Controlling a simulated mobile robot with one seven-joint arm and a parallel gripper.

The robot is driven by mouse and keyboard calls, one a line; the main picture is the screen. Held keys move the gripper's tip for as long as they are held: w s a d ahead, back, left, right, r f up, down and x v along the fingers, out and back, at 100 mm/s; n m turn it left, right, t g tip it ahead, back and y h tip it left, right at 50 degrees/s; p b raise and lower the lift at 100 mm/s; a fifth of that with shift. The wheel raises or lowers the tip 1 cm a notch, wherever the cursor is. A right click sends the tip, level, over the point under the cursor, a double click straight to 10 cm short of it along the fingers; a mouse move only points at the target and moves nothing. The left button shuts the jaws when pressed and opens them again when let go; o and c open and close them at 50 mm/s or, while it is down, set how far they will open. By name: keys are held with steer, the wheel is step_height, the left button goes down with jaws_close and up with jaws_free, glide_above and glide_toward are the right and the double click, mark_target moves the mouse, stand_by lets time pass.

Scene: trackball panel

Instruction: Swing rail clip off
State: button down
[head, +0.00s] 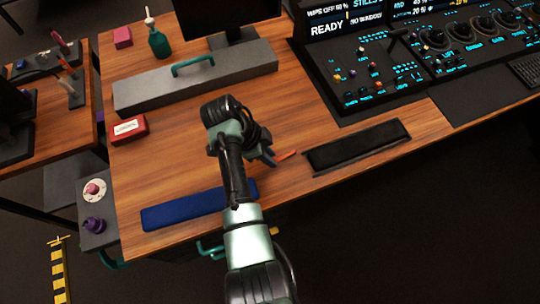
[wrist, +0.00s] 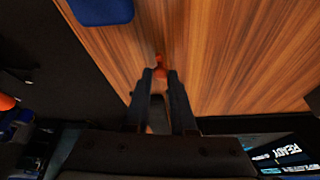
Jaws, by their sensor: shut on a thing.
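The rail clip appears to be the small orange-red piece (head: 286,155) on the wooden desk, just left of the dark recessed tray. My gripper (head: 268,158) is low over the desk beside it. In the wrist view, my gripper (wrist: 161,80) has its two dark fingers closed around the orange piece (wrist: 160,68), whose far end sticks out past the fingertips. The part between the fingers is hidden. I cannot tell how the piece is fixed to the desk.
A blue pad (head: 185,209) lies at the desk's front edge. A black tray (head: 357,146) is to the right, with the lit control panel (head: 385,75) behind. A grey box with a green handle (head: 195,78) and a red box (head: 128,129) stand behind and left.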

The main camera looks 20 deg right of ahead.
steer(key=shift+f, duration=0.1)
steer(key=c, duration=0.8)
jaws_free()
steer(key=shift+o, duration=0.2)
steer(key=v, duration=1.3)
steer(key=shift+w+d, duration=0.1)
